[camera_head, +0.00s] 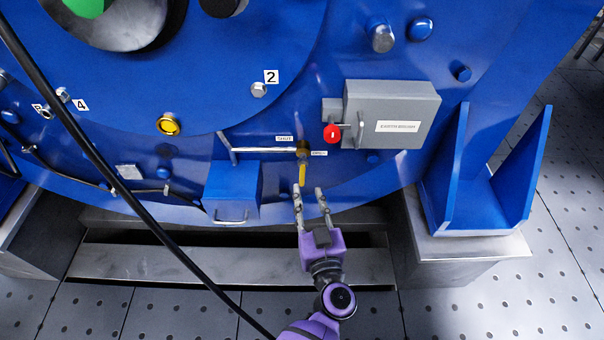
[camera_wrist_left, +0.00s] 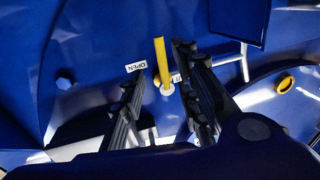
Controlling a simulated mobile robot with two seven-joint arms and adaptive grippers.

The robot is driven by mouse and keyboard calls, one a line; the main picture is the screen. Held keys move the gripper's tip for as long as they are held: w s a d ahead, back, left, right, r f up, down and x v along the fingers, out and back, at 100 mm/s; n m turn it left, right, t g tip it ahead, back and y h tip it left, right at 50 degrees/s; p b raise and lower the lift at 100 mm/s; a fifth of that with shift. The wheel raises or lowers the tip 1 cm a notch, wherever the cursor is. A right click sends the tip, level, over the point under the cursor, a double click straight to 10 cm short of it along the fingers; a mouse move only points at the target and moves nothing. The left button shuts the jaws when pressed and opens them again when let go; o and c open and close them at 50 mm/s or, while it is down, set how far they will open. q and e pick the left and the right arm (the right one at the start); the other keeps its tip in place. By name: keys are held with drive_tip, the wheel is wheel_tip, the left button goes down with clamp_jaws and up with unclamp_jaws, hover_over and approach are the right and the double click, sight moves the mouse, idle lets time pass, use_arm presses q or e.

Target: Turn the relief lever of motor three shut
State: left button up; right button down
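The yellow relief lever (camera_head: 302,174) points straight down from a brass valve (camera_head: 302,149) on the blue motor housing. A label reading SHUT (camera_head: 284,138) is up and left of the valve. The OPEN label (camera_head: 319,153) is just right of it. My left gripper (camera_head: 308,189) is open and empty, its fingertips at the lever's lower end. In the left wrist view the lever (camera_wrist_left: 160,62) shows between the two spread fingers, with the OPEN label (camera_wrist_left: 136,66) on the left; the other label is partly hidden by a finger. Contact cannot be told. My right gripper is not in view.
A blue box (camera_head: 232,185) is left of my gripper. A black cable (camera_head: 120,190) crosses the left side. A blue bracket (camera_head: 490,200) stands at right.

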sight(302, 178)
use_arm(q)
drive_tip(key=w, duration=0.2)
drive_tip(key=w+a+b, duration=0.1)
drive_tip(key=w, duration=0.1)
drive_tip(key=w+b, duration=0.1)
drive_tip(key=w, duration=0.1)
drive_tip(key=shift+w+a, duration=0.3)
drive_tip(key=shift+w, duration=0.1)
drive_tip(key=shift+w+a, duration=0.1)
drive_tip(key=shift+w, duration=0.25)
clamp_jaws()
